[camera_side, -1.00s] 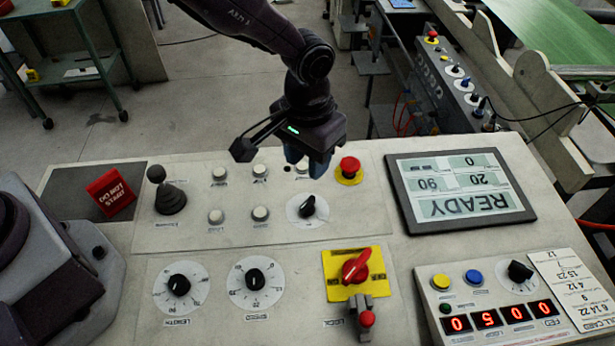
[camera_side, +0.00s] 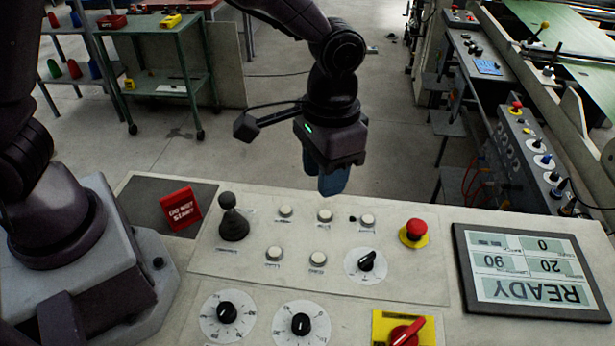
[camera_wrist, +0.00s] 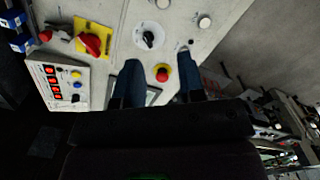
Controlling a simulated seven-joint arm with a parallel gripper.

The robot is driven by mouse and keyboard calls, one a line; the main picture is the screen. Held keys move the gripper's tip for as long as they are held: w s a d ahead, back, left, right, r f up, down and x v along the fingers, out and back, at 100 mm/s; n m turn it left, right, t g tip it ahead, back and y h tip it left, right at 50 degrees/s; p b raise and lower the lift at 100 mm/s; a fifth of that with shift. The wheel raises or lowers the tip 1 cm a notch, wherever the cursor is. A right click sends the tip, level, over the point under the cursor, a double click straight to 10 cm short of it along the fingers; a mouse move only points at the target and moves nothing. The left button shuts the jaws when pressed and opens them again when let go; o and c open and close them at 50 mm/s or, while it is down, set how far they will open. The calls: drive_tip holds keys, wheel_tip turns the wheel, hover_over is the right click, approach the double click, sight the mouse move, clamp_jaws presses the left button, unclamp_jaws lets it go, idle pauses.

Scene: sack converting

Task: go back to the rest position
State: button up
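My gripper (camera_side: 331,184) hangs in the air above the far part of the control panel (camera_side: 320,240), clear of the buttons, with its blue fingers pointing down. In the wrist view my gripper (camera_wrist: 158,75) has its two blue fingers apart with nothing between them. The red emergency stop (camera_wrist: 162,73) shows in the gap, farther off on the panel. In the side view the display (camera_side: 535,272) reads READY, upside down.
The panel carries a black joystick (camera_side: 233,220), a red emergency stop (camera_side: 415,231), a black selector (camera_side: 366,262) and a red rotary switch (camera_side: 406,332). Open floor lies behind.

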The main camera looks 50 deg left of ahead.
drive_tip(key=s+a+r+n+t, duration=0.2)
drive_tip(key=s+a+r+t, duration=0.4)
drive_tip(key=s+a+r, duration=0.8)
drive_tip(key=shift+a+r, duration=0.75)
drive_tip(key=shift+a, duration=0.05)
idle(0.6)
